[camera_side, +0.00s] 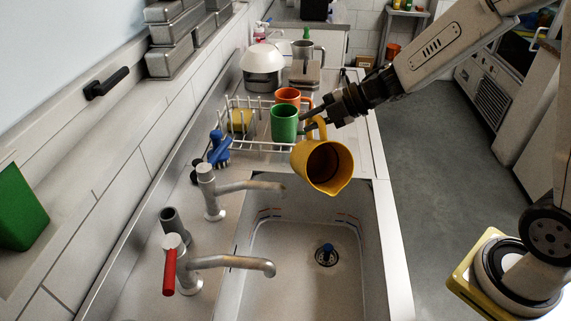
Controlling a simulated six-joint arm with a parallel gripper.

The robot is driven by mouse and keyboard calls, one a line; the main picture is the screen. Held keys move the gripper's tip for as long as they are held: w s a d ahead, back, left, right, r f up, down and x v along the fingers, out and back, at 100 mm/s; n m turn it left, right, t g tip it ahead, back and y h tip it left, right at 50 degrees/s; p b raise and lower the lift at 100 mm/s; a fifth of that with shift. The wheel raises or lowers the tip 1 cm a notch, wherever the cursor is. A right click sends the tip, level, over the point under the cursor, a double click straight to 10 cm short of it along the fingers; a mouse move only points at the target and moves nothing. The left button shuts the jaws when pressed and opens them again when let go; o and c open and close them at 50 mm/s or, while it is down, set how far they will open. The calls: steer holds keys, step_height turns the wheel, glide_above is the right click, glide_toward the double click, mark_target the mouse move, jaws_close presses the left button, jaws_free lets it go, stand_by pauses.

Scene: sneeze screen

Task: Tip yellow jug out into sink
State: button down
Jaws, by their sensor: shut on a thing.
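The yellow jug (341,171) is held up above the back end of the sink, tilted so that its open mouth faces the camera and its spout points down. Its inside looks dark, and I cannot tell whether any liquid is in it. My gripper (311,124) is shut on the jug's handle, at the upper left of the jug. The sink (290,279) lies below and in front of the jug, with a drain and a dark blue plug piece at its bottom. I see no stream of liquid falling.
Two taps, one bare (212,194) and one with a red lever (175,264), reach over the sink's left side. A white dish rack (259,153) with a green cup (284,123) and an orange cup (288,96) stands behind the jug. A blue brush (219,148) stands left.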

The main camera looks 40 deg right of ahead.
steer(key=shift+w+d+f+m+g+y, duration=0.15)
steer(key=shift+w+d+f+m+g, duration=0.1)
steer(key=shift+w+f+m+g, duration=0.2)
steer(key=shift+w+d+f+m+g+y, duration=0.2)
steer(key=shift+w+f+m+g, duration=0.15)
steer(key=shift+w+f+g, duration=0.15)
steer(key=shift+s, duration=0.1)
